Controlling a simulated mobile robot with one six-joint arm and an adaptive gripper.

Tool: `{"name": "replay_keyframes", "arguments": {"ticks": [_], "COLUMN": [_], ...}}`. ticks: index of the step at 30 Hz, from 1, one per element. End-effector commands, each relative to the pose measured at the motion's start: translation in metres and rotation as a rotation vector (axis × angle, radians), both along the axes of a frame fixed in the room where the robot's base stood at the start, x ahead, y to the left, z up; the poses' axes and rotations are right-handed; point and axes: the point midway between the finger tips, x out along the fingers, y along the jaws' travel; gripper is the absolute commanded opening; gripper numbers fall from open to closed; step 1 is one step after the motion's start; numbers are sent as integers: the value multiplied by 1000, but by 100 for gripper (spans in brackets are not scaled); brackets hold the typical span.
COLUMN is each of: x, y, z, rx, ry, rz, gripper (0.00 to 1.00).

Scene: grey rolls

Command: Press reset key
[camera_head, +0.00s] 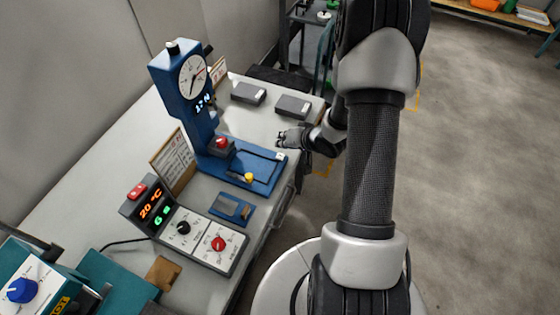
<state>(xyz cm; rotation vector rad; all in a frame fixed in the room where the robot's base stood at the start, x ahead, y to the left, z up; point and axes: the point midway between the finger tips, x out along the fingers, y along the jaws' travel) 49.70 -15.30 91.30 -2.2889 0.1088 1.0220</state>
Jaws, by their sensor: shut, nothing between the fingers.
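A blue bench instrument (182,92) stands on the grey table, with a round dial and a lit display. Its blue base (232,172) carries a red-topped part (221,143), a yellow button (249,177) and a small white piece (279,156) at the far right corner. A black controller (130,211) with lit digits has a red button (137,191) on top. No reset label is readable, so I cannot tell which one is the reset key. My gripper (281,138) is shut and empty, just beyond the blue base's right end, apart from the buttons.
Two grey boxes (248,93) (293,105) lie at the table's back. A panel (203,241) with black and red knobs and a small blue plate (232,208) lie in front. A printed card (174,160) stands left of the instrument. Open floor lies right.

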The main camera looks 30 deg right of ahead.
Motion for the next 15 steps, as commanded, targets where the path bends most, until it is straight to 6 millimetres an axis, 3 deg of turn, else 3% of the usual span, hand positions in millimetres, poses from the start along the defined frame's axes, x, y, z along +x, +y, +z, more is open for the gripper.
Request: {"name": "replay_keyframes", "arguments": {"ticks": [1, 6, 15], "x": [0, 0, 0], "y": [0, 0, 0], "z": [-14, -28, -30], "rx": [0, -1, 0], "ry": [1, 0, -1], "rz": [1, 1, -1], "gripper": [0, 0, 0]}}
